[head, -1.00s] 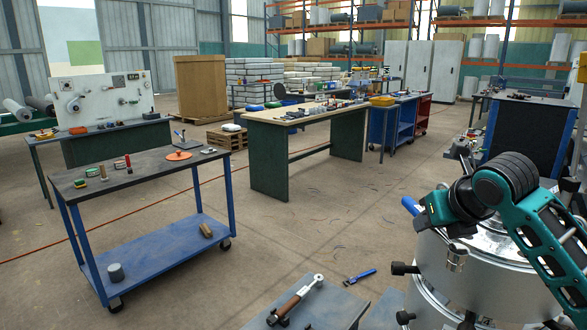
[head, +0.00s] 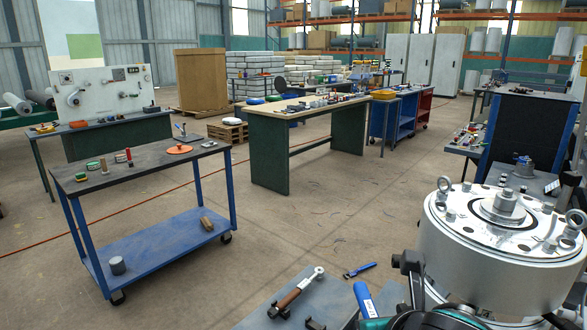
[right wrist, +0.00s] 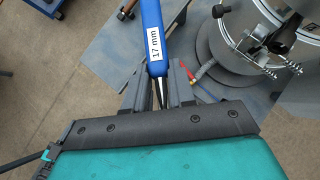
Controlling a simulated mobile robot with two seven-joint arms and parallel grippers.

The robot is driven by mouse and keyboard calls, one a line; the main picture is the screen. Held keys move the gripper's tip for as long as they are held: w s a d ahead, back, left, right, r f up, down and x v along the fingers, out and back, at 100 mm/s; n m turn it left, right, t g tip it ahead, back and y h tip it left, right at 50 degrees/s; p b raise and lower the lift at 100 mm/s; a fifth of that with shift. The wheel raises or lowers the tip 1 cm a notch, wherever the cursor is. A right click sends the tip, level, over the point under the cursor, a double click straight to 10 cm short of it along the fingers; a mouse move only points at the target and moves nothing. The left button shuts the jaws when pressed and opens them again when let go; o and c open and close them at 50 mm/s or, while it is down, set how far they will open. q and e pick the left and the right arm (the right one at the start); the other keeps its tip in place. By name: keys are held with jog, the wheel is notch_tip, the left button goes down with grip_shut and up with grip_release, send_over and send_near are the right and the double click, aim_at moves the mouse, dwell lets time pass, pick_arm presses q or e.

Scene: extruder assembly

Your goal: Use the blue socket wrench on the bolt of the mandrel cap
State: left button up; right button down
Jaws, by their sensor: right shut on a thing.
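The blue socket wrench (head: 366,302) shows its handle low in the head view, in front of the large silver cylinder (head: 490,272). In the right wrist view its blue handle (right wrist: 153,25) carries a "17 mm" label. My right gripper (right wrist: 161,92) is shut on the wrench; its socket end is not clearly visible. The cylinder's top, with a central raised hub (head: 503,207), is uncovered in the head view. Several bolts and two eye rings stand around the hub; I cannot tell which bolt is the mandrel cap's. My left gripper is out of view.
A torque wrench (head: 297,293) with a brown handle lies on the grey cart top (head: 262,318) at the lower centre. Another blue-handled tool (head: 360,270) shows beyond it. A blue cart (head: 150,252) stands at the left. Open floor lies between.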

jog(key=d, duration=0.6)
notch_tip(320, 180, down, 12)
jog(key=s, duration=0.1)
jog(key=shift+s+r+m+h, duration=0.15)
jog(key=shift+s+m+h, duration=0.15)
jog(key=shift+s+m, duration=0.1)
